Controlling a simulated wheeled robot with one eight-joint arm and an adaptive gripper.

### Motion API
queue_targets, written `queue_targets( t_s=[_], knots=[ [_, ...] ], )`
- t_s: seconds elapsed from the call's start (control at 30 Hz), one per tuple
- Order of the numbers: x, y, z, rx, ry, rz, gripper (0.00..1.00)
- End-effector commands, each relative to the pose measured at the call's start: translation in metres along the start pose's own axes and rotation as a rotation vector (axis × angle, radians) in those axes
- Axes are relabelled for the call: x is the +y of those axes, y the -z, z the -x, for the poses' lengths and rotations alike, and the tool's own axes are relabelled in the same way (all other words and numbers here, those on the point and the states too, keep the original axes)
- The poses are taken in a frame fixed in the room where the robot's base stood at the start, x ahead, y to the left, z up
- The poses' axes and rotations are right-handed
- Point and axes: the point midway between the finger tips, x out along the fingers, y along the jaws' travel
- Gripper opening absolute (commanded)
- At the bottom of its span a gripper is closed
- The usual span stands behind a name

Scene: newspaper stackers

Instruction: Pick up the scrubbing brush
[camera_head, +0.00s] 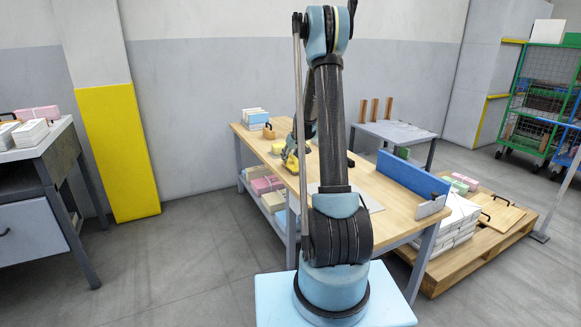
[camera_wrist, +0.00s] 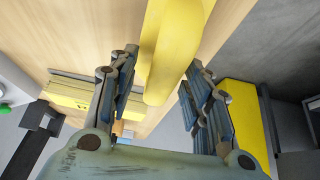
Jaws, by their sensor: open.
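A long, rounded yellow thing (camera_wrist: 172,48), which looks like the scrubbing brush, runs from the top edge of the wrist view down between my fingers; no bristles show. In the head view it seems to be the yellow shape (camera_head: 291,164) on the wooden workbench (camera_head: 384,198), partly behind my arm. My gripper (camera_wrist: 160,62) is open, with one finger on each side of the yellow thing. I see no clear grip on it, and cannot tell its exact height above the bench. In the head view my arm hides most of the gripper.
A yellow-wrapped stack (camera_wrist: 72,92) lies to the left in the wrist view. A paper stack (camera_head: 255,118) and an orange block (camera_head: 268,132) stand at the bench's far end. A blue upright panel (camera_head: 412,175) stands at the right. A wooden pallet (camera_head: 480,250) is beside the bench.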

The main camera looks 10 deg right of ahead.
Motion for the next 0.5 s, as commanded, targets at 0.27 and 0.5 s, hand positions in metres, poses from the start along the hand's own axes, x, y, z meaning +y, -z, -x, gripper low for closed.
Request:
queue_targets(
  t_s=[0.27,0.5],
  knots=[
    [-0.0002,-0.0002,-0.0015,0.000,0.000,0.000,0.45],
    [-0.0001,-0.0002,-0.0013,0.000,0.000,0.000,0.17]
  ],
)
